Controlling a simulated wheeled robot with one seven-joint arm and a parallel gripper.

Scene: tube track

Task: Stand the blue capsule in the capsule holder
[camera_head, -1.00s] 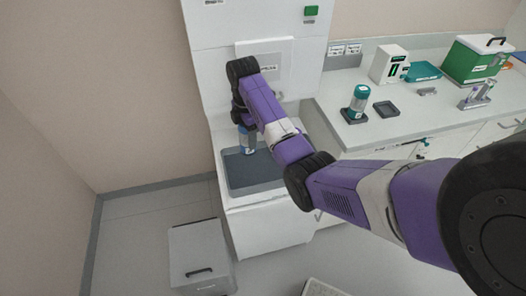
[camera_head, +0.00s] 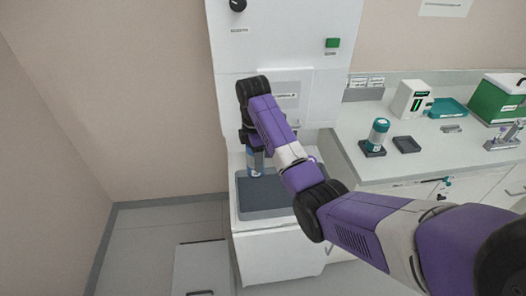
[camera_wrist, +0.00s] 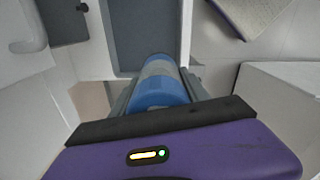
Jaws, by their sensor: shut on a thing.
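The blue capsule (camera_head: 254,164), blue with a pale band, hangs below my gripper (camera_head: 254,150) over the dark tray of the white station. In the wrist view, the blue capsule (camera_wrist: 158,84) sits between the two grey fingers of my gripper (camera_wrist: 158,92), which is shut on it. The dark tray shows behind it. A small dark square holder (camera_head: 407,145) lies empty on the counter to the right. Beside it, a teal-and-white capsule (camera_head: 377,134) stands upright in a similar dark base (camera_head: 371,150). My gripper is well left of both.
The station's dark tray (camera_head: 270,204) is bare, with a white panel behind it. The counter (camera_head: 385,172) also carries a white-and-green box (camera_head: 410,99), a teal tray (camera_head: 448,108), a green bin (camera_head: 499,102) and a grey rack (camera_head: 506,137). A grey bin (camera_head: 201,270) stands on the floor.

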